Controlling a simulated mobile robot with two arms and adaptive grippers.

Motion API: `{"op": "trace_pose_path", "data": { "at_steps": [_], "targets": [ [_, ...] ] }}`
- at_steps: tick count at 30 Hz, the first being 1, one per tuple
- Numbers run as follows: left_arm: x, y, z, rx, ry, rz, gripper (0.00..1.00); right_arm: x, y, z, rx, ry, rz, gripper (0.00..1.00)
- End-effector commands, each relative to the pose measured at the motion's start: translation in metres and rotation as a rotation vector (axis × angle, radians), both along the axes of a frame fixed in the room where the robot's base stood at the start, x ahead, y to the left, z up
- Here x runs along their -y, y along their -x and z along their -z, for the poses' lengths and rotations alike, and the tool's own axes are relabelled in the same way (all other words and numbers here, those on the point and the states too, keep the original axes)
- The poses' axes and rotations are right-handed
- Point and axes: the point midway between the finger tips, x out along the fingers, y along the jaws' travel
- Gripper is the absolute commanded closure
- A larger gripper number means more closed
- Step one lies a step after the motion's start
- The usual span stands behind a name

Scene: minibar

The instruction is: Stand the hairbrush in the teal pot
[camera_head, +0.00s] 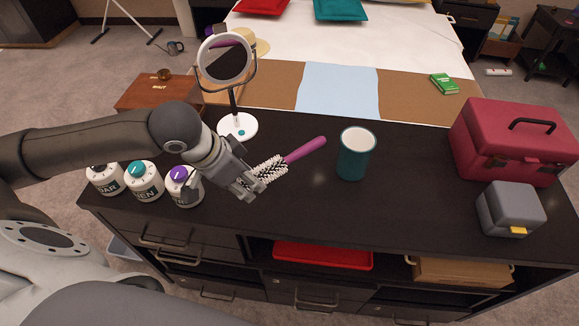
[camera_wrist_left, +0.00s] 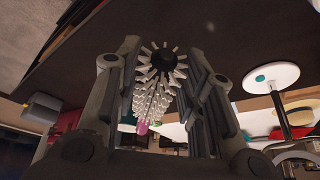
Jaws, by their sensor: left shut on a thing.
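The hairbrush (camera_head: 304,150) has a purple handle and a round head of white bristles. My left gripper (camera_head: 250,184) is shut on its bristle head, and the handle points away to the upper right in the head view. In the left wrist view the bristles (camera_wrist_left: 155,92) lie between the fingers of my left gripper (camera_wrist_left: 165,80), with the purple handle end behind them. The teal pot (camera_head: 354,157) stands upright on the dark counter, right of the brush and apart from it. Its open rim is pale. My right gripper is not in view.
A round mirror (camera_head: 226,62) on a white base stands behind my left arm. Several labelled canisters (camera_head: 144,180) stand at the counter's left. A red toolbox (camera_head: 512,142) and a grey box (camera_head: 510,208) stand at the right. The counter around the pot is clear.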

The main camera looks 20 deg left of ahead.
Motion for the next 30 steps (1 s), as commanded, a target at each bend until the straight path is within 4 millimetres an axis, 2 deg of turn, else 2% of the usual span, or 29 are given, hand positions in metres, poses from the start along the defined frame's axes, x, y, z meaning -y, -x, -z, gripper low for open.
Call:
{"op": "trace_pose_path", "data": {
  "at_steps": [4, 10, 12, 15, 18, 26, 30],
  "targets": [
    [0.003, -0.035, 0.013, 0.001, 0.007, -0.002, 0.89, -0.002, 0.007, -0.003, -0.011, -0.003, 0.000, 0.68],
    [0.003, -0.078, 0.032, 0.001, 0.004, -0.002, 0.89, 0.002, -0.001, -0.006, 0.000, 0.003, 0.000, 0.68],
    [0.003, -0.088, 0.050, -0.003, 0.004, -0.003, 0.89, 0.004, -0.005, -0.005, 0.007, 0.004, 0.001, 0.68],
    [0.003, -0.103, 0.067, -0.001, 0.002, -0.002, 0.89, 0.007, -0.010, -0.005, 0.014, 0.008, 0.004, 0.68],
    [0.003, -0.113, 0.078, 0.001, 0.001, -0.002, 0.89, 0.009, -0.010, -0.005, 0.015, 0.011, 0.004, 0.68],
    [0.003, -0.124, 0.092, 0.001, 0.000, -0.002, 0.89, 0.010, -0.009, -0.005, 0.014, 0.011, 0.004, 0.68],
    [0.003, -0.123, 0.113, -0.002, 0.000, 0.000, 0.89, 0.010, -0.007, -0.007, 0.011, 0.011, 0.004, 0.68]
  ]
}}
